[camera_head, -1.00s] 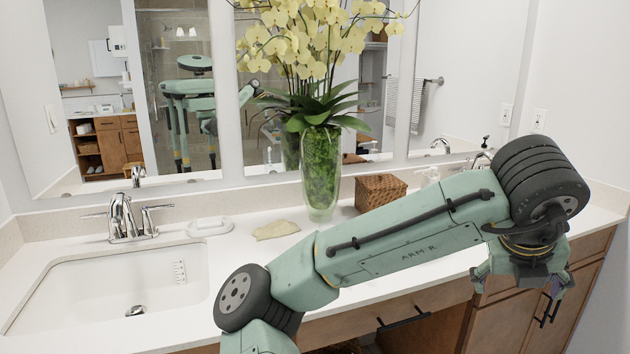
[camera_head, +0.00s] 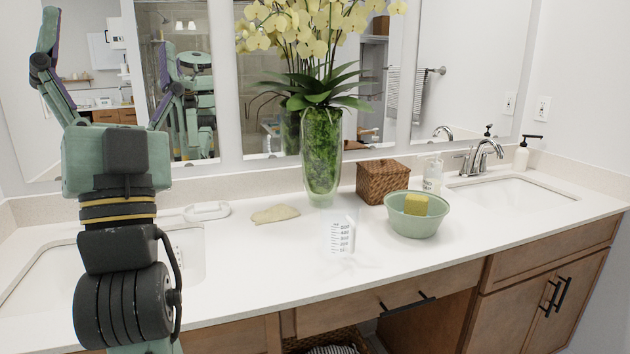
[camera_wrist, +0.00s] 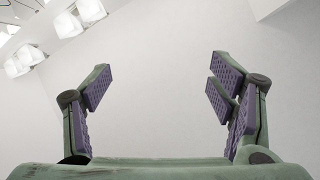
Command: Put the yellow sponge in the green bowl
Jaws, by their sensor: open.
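The green bowl (camera_head: 417,222) stands on the white counter, right of the middle in the head view. The yellow sponge (camera_head: 416,204) sits in the bowl, its top showing above the near rim. My gripper (camera_head: 112,62) is raised at the upper left of the head view, far from the bowl, with its fingers pointing up. In the wrist view my gripper (camera_wrist: 160,88) is open and empty, its purple-padded fingers wide apart against a plain pale background.
The counter (camera_head: 270,255) holds a wicker box (camera_head: 382,183), a glass vase (camera_head: 322,160) with yellow orchids, a folded cloth (camera_head: 275,214), a white soap dish (camera_head: 206,211) and a clear measuring cup (camera_head: 341,238). A right sink (camera_head: 515,198) lies beyond the bowl. Mirrors line the wall.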

